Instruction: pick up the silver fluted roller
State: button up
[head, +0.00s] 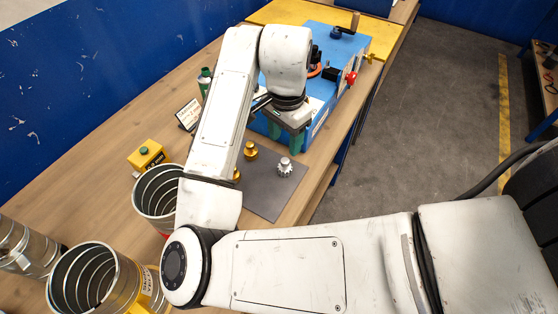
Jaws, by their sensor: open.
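The silver fluted roller (285,167) stands upright on a dark grey mat (270,198) near the table's right edge. It has a toothed lower part and a narrower knob on top. My gripper (286,139), with green fingertips, is open and empty. In the picture it appears just above the roller, beside the blue machine. Its height and its exact distance to the roller are hard to tell from this one view. My forearm hides part of the mat's left side.
A gold piece (250,151) stands on the mat left of the roller; another gold piece (237,175) is partly hidden. The blue machine (325,85) with a red knob (351,78) stands behind. Spiral ducts (95,275) and a yellow button box (147,155) stand at left.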

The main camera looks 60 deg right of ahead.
aim_at(284, 161)
notch_tip(284, 161, down, 5)
jog(key=shift+f+b, duration=0.1)
jog(key=shift+b, duration=0.2)
jog(key=shift+w+d+f+p, duration=0.15)
jog(key=shift+f+p, duration=0.5)
jog(key=shift+f, duration=1.95)
grip_shut()
